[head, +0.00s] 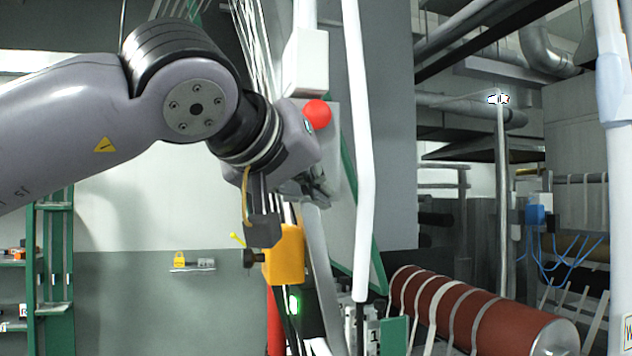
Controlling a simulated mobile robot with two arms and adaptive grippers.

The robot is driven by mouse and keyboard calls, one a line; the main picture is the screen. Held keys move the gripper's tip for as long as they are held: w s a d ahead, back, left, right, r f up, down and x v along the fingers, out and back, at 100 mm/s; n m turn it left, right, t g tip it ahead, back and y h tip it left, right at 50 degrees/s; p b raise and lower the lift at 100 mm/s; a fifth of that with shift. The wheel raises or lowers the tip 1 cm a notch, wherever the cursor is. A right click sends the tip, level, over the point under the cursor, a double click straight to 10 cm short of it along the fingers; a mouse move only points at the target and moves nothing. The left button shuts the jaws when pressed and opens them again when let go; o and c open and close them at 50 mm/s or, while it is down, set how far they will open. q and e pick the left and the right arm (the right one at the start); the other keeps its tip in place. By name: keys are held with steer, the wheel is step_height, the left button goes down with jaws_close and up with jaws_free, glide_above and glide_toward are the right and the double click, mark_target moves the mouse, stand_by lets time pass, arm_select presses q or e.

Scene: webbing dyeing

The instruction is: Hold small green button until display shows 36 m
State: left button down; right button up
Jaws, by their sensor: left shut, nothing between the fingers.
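My left gripper (316,188) is in front of a grey-white panel (338,160) on the machine, with its fingers shut and empty. The fingertips are small and partly hidden by the gripper body, and I cannot tell whether they touch anything. A red round knob (317,113) shows just above the gripper. A small glowing green light (293,303) shows lower down, below a yellow box (285,255); I cannot tell whether it is the green button. No readable metre display shows. My right gripper is not in view.
A white upright bar (360,150) stands just right of the gripper. A large red roll with pale webbing bands (470,315) lies at the lower right. Green shelves (50,260) stand at the left. A small wall shelf (192,267) holds a yellow padlock.

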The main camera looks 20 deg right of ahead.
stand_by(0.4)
arm_select(q)
steer(key=shift+s+b, duration=0.4)
steer(key=shift+s, duration=0.4)
steer(key=shift+s+f, duration=0.1)
steer(key=shift+s, duration=0.05)
steer(key=s+b, duration=0.1)
steer(key=s, duration=0.3)
steer(key=shift+s+d+b, duration=0.1)
steer(key=shift+s+b, duration=0.2)
steer(key=shift+s, duration=0.1)
